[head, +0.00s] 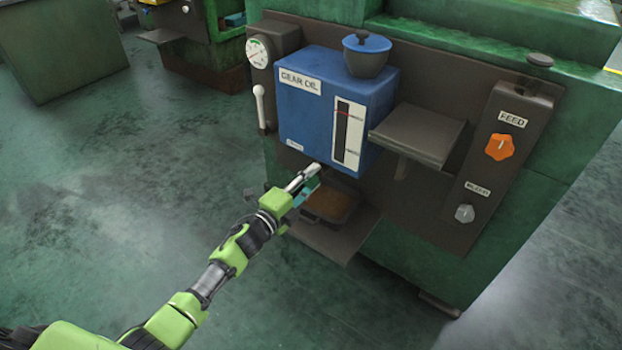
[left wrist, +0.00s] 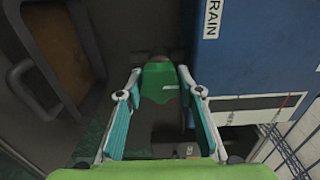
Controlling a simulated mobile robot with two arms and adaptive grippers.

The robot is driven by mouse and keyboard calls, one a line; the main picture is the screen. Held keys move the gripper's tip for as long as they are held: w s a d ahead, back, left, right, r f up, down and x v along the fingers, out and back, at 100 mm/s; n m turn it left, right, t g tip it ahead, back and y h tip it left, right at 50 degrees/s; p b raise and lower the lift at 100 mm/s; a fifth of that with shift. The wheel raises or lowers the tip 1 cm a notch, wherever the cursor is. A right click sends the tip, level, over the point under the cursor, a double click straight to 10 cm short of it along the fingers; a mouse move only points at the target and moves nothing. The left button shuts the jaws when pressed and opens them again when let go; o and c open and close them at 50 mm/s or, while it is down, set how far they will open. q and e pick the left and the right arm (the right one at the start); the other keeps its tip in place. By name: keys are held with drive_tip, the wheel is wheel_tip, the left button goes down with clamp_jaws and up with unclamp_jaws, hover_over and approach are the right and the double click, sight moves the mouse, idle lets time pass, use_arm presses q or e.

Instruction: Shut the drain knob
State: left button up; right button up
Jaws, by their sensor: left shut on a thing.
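The green drain knob (left wrist: 159,84) sits between my left fingertips in the left wrist view, beside the blue tank (left wrist: 245,45), whose label partly reads "RAIN". My left gripper (left wrist: 160,74) is shut on the knob, with one teal-padded finger on each side. In the head view my left gripper (head: 304,182) is at the lower front edge of the blue gear oil tank (head: 305,115), and the knob cannot be made out behind it. How far the knob is turned cannot be told. My right gripper is not in view.
A drip tray (head: 329,206) with brown contents lies below the tank, close to my gripper. A grey shelf (head: 420,133) juts out to the right. The panel with the orange feed knob (head: 499,147) is farther right. Open floor (head: 130,170) lies to the left.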

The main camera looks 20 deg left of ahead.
use_arm(q)
drive_tip(key=o, duration=1.1)
drive_tip(key=shift+s+a, duration=0.1)
drive_tip(key=shift+s+a+f, duration=0.1)
drive_tip(key=shift+s, duration=0.15)
drive_tip(key=v, duration=1.1)
drive_tip(key=shift+s, duration=0.15)
